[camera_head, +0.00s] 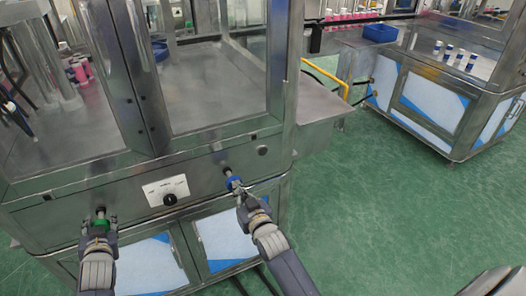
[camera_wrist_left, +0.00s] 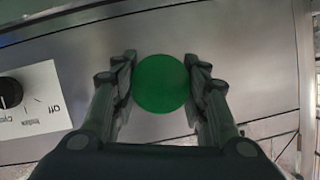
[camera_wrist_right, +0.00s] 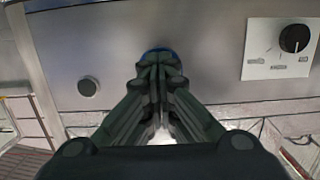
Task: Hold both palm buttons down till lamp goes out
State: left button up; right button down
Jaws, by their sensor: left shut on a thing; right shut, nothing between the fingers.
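The green palm button (camera_head: 101,223) is on the left of the machine's front panel. My left gripper (camera_head: 100,234) is shut on it, with one finger on each side of the green disc (camera_wrist_left: 161,84) in the left wrist view. The blue palm button (camera_head: 233,182) is further right on the panel. My right gripper (camera_head: 239,191) is shut and empty, its fingertips at the blue button. In the right wrist view only the blue rim (camera_wrist_right: 160,51) shows above the fingers. I cannot tell whether either button is pressed in. I cannot identify a lit lamp.
A black knob on a white plate (camera_head: 166,190) sits between the buttons. A small round grey fitting (camera_head: 262,150) is right of the blue button. Glass-and-metal guarding rises above the panel. A second machine (camera_head: 440,85) stands at right; green floor (camera_head: 350,200) lies clear between.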

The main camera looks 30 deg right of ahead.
pick_arm(q)
jog(key=shift+w+r, duration=0.2)
jog(key=shift+r, duration=0.35)
pick_arm(e)
jog(key=shift+w+r, duration=0.1)
jog(key=shift+r, duration=0.35)
pick_arm(q)
jog(key=shift+w+f, duration=0.15)
jog(key=shift+w, duration=0.05)
pick_arm(e)
jog(key=shift+s+f, duration=0.25)
jog(key=shift+s, duration=0.95)
jog(key=shift+s+f, duration=0.2)
jog(key=shift+s, duration=0.95)
pick_arm(q)
jog(key=shift+f, duration=0.1)
jog(key=shift+s, duration=0.1)
jog(key=o, duration=1.2)
jog(key=shift+f, duration=0.1)
jog(key=shift+c, duration=0.2)
jog(key=shift+f, duration=0.1)
pick_arm(e)
jog(key=s, duration=0.6)
jog(key=shift+r, duration=0.4)
pick_arm(q)
jog(key=shift+s, duration=0.1)
